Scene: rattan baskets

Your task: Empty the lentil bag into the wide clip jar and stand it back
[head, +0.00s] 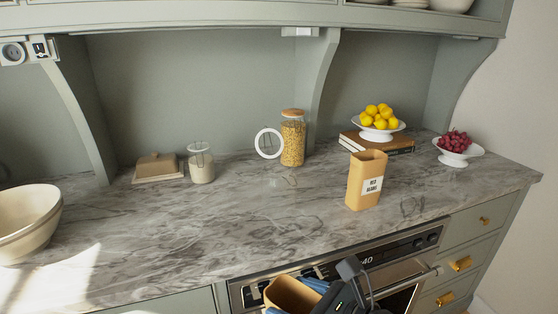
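A tan open-topped bag (290,296) is at the bottom edge, partly cut off. My gripper (312,287), with blue fingers, is at its right side and appears closed on it; the far finger is hidden. The bag's contents and label are not visible. Another tan open-topped bag (355,184) with a white label stands upright on the counter; the label is too small to read surely. A round, white-rimmed clip lid (258,144) stands upright at mid-counter; a clear jar body below it is hard to make out. A smaller clip jar (202,172) with pale contents stands to the left.
The marble counter (190,225) is clear in the middle. A tall wooden-lidded jar (292,145) stands beside the round lid. Lemons in a white dish (379,133) rest on books (386,147); a grape dish (454,159) is right.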

